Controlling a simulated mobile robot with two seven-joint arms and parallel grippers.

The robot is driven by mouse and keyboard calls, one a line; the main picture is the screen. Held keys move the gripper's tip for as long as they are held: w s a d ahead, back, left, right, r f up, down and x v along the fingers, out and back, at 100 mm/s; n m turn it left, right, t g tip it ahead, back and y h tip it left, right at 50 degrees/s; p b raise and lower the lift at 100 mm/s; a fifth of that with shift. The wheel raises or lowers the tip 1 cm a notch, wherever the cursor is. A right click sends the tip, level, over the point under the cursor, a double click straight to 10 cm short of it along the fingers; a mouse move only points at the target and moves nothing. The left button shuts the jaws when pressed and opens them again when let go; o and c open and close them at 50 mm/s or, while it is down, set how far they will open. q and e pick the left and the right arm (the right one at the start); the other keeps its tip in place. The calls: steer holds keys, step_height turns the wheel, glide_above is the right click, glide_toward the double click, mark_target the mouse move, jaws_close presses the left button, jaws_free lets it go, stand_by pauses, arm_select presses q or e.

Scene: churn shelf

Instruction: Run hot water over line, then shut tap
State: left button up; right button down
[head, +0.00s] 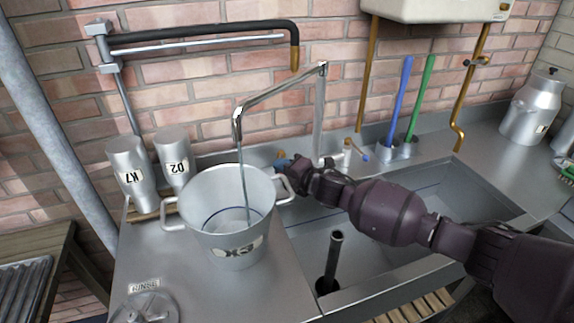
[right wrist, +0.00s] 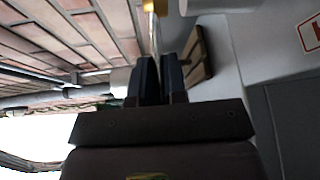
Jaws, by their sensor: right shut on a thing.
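A large grey metal pot (head: 205,225) with two side handles stands on the steel counter left of the sink. A dark blue line (head: 213,213) runs round its inside wall. A thin stream of water (head: 244,178) falls into it from the bent spout (head: 268,92) of the tap. I cannot tell exactly where the water level lies against the line. My right gripper (head: 286,165) is behind the pot's right handle, shut on the tap's left handle, which it mostly hides. The right wrist view shows its dark fingers (right wrist: 160,78) close together. My left gripper is not in view.
A blue-marked tap handle (head: 358,151) stands right of the tap. A dark upright pipe (head: 330,262) stands in the sink. Two metal canisters (head: 128,165) (head: 173,150) stand behind the pot. A black-sleeved swing arm (head: 205,33) hangs above. Blue and green brushes (head: 398,100) stand at the wall.

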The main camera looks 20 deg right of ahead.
steer(key=shift+a+m+h, duration=0.3)
steer(key=shift+h, duration=0.1)
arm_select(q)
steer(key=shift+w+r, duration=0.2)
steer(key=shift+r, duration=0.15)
arm_select(e)
steer(key=shift+f+t, duration=0.1)
steer(key=shift+t, duration=0.2)
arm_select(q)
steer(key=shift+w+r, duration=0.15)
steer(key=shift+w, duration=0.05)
arm_select(e)
steer(key=c, duration=1.2)
jaws_free()
steer(key=shift+o, duration=0.2)
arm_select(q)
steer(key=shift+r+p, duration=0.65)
arm_select(e)
steer(key=v, duration=1)
steer(key=shift+s+d, duration=0.2)
steer(key=shift+s, duration=0.15)
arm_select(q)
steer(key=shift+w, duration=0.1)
arm_select(e)
steer(key=shift+c, duration=0.2)
